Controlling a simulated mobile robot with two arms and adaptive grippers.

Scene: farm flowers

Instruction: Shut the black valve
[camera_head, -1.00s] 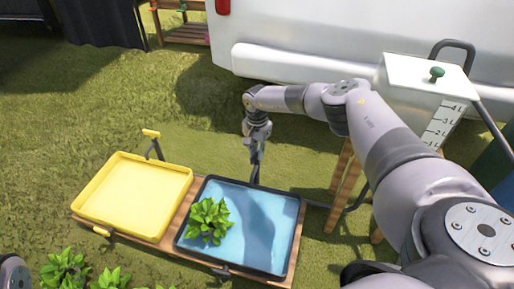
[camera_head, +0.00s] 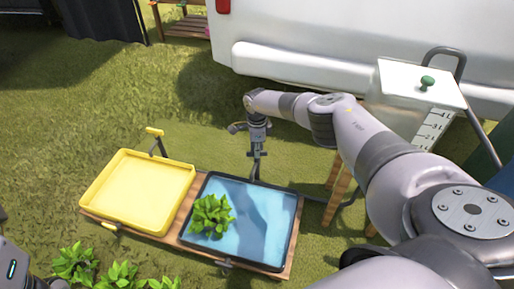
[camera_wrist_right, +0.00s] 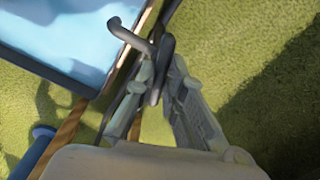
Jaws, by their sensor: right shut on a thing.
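The black valve (camera_wrist_right: 166,50) stands at the far edge of the black tray (camera_head: 293,232), which holds blue water. In the wrist view its dark handle and a grey, bent spout-like piece show between and above my fingers. My right gripper (camera_head: 256,154) reaches down to it from above; in the wrist view the gripper (camera_wrist_right: 163,75) is shut on the valve. The fingers hide part of the handle, so its exact angle is hard to tell. My left gripper is out of view; only a part of my left arm shows at the lower left.
A yellow tray (camera_head: 140,190) with a yellow valve (camera_head: 155,133) stands left of the black tray on a wooden stand. A leafy plant (camera_head: 211,215) sits in the black tray. A white tank (camera_head: 420,95) stands right; a white vehicle (camera_head: 350,40) is behind. More plants are in front.

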